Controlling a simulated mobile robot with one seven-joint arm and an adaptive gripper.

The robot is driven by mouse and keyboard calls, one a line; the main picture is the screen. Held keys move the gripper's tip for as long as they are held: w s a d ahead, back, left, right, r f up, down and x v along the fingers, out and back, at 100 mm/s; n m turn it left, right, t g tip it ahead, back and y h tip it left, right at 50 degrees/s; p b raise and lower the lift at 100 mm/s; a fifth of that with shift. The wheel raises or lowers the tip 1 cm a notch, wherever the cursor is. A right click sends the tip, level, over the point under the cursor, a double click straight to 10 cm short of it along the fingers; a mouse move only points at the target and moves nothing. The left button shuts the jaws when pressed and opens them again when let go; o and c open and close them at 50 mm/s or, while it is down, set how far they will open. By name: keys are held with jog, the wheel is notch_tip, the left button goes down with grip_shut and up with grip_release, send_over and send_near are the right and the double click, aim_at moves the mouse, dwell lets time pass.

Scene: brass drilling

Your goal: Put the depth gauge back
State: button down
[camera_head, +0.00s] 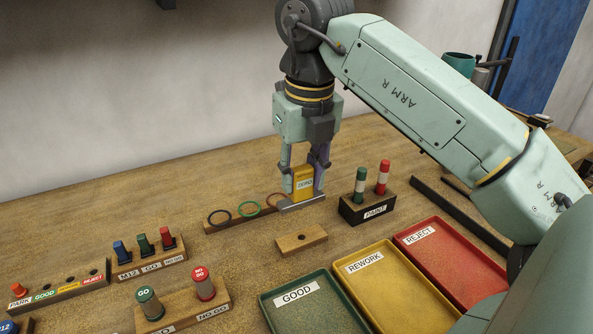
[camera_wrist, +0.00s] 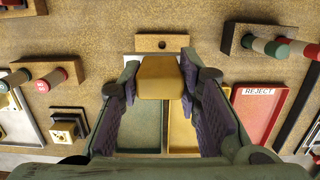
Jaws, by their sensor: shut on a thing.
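The depth gauge appears to be the yellow block (camera_head: 303,178) with a small label and a flat grey foot (camera_head: 302,204) under it. My gripper (camera_head: 304,185) points down and is shut on the yellow block, one finger on each side. In the wrist view the yellow block (camera_wrist: 160,78) sits between the purple finger pads (camera_wrist: 160,90). The grey foot is at the right end of a wooden strip (camera_head: 232,224); I cannot tell whether it touches it. A wooden block with a hole (camera_head: 302,240) lies just in front, also in the wrist view (camera_wrist: 163,44).
A paint marker holder (camera_head: 366,207) stands close on the right. GOOD (camera_head: 320,309), REWORK (camera_head: 397,285) and REJECT (camera_head: 452,257) trays lie in front. Gauge racks (camera_head: 150,262) stand to the left. Bare bench lies behind.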

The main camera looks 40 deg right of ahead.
aim_at(302, 197)
jog(key=shift+w+d, duration=0.2)
jog(key=shift+d, duration=0.1)
jog(key=shift+f+b, duration=2)
jog(key=shift+f, duration=0.7)
